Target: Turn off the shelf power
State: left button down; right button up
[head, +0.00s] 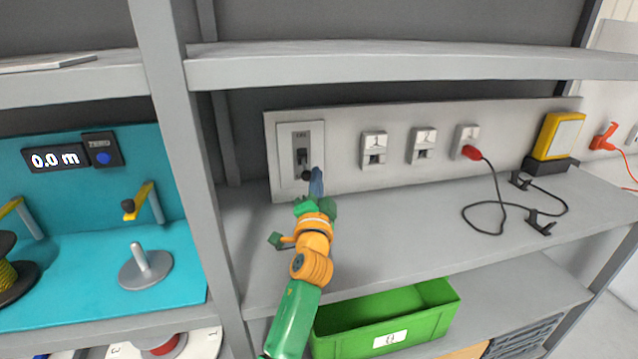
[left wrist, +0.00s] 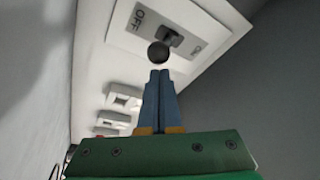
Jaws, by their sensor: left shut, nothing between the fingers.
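The shelf power switch (head: 302,150) is a light plate with a dark lever at the left end of the white panel (head: 350,170). In the left wrist view its lever (left wrist: 159,52) ends in a dark round knob, with OFF and ON lettering on either side of it. My left gripper (head: 316,172) is shut and empty, its blue fingers just beside the lever's knob. In the left wrist view the fingertips (left wrist: 158,74) are right by the knob; I cannot tell whether they touch. My right gripper is not in view.
Several sockets (head: 374,150) sit right of the switch; a red plug (head: 472,152) with a black cable is in one. A yellow device (head: 556,136) stands at the far right. A green crate (head: 385,322) is below. A shelf post (head: 185,150) stands left; an upper shelf (head: 420,66) runs above.

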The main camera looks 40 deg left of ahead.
pick_arm(q)
jog(key=b+v, duration=0.1)
jog(key=v, duration=0.5)
jog(key=shift+s+d, duration=0.3)
